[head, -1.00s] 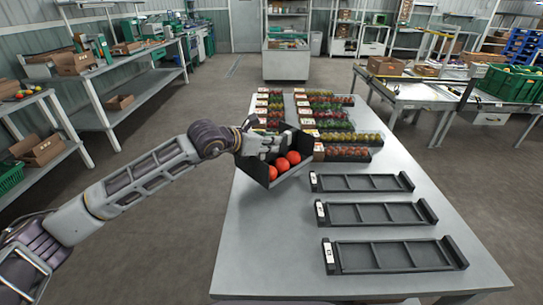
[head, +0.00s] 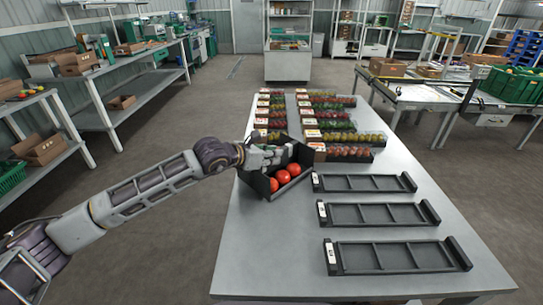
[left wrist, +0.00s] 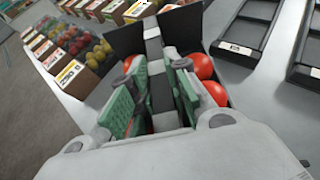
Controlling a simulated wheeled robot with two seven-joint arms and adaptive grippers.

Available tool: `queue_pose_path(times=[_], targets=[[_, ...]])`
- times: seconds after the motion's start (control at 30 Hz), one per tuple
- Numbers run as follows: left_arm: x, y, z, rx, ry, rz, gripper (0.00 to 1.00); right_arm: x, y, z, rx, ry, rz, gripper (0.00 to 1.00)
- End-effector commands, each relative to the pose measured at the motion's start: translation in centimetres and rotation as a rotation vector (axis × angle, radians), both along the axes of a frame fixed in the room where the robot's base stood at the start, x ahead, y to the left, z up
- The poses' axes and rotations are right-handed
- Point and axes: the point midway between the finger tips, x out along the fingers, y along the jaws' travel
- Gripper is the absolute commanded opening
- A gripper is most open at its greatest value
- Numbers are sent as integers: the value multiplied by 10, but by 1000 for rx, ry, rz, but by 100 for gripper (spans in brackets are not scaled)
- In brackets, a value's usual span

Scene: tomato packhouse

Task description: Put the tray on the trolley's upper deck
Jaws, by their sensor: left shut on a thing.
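A dark tray (head: 252,184) with red tomatoes in it hangs from my left gripper over the left side of the grey table. It looks tilted, and I cannot tell whether it touches the table. My left gripper (head: 272,157) is shut on it from the left. In the left wrist view, the gripper's green-padded fingers (left wrist: 156,88) close on a grey bar in the middle of the tray (left wrist: 122,40), with tomatoes on both sides. My right gripper is not in view. I cannot make out a trolley in either view.
The grey table (head: 270,250) has a bare front left part. Three empty black racks (head: 385,256) lie along its right side. Rows of punnets with red, yellow and green produce (head: 345,138) fill the back. A shelved bench (head: 140,85) stands at the left.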

Motion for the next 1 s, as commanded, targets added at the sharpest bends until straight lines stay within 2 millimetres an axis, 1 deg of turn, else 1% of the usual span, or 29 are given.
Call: queue_pose_path(times=[0.13,0.37,0.4,0.57,1.0], targets=[[0,0,2,-2,-3,0,0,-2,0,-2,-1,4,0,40],[0,0,0,-2,-3,0,0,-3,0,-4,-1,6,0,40],[0,0,-2,0,0,0,19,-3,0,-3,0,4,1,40],[0,0,-1,0,0,0,39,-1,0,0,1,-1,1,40],[0,0,0,0,0,0,39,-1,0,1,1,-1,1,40]])
